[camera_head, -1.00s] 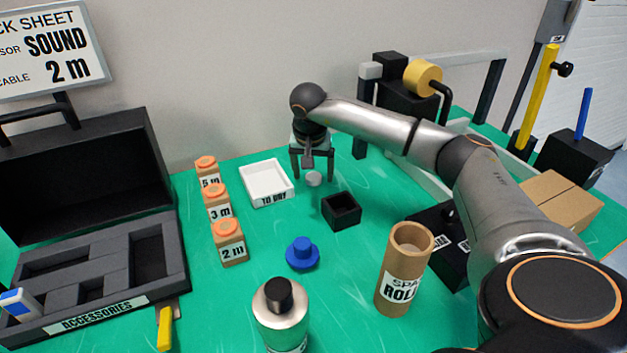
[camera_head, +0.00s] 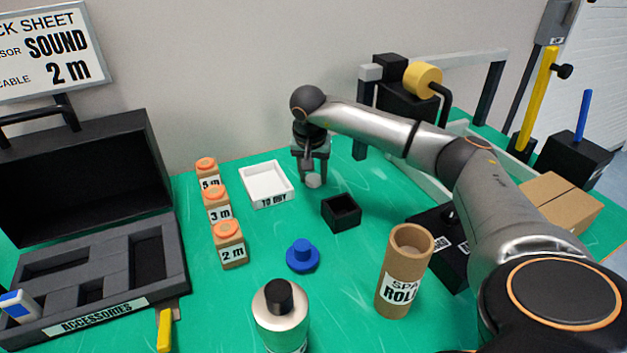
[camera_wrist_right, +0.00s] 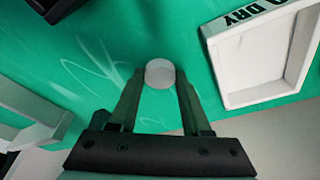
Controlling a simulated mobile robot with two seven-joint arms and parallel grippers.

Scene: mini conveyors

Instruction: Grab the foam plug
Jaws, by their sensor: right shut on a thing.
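The foam plug (camera_head: 313,180) is a small pale grey-white cylinder standing on the green table, right of the white tray. It also shows in the right wrist view (camera_wrist_right: 160,73), between the fingertips. My right gripper (camera_head: 313,172) reaches down from above and is shut on the plug. In the wrist view its two fingers (camera_wrist_right: 159,82) touch the plug's sides. The plug looks to be at table level; I cannot tell whether it is lifted. My left gripper is not in view.
The white "TO DRY" tray (camera_head: 290,193) stands just left of the plug. A small black open box (camera_head: 341,222) is in front right of it. A blue knobbed piece (camera_head: 302,258), a brown roll (camera_head: 391,291) and a silver bottle (camera_head: 281,325) stand nearer. Bare green table lies between them.

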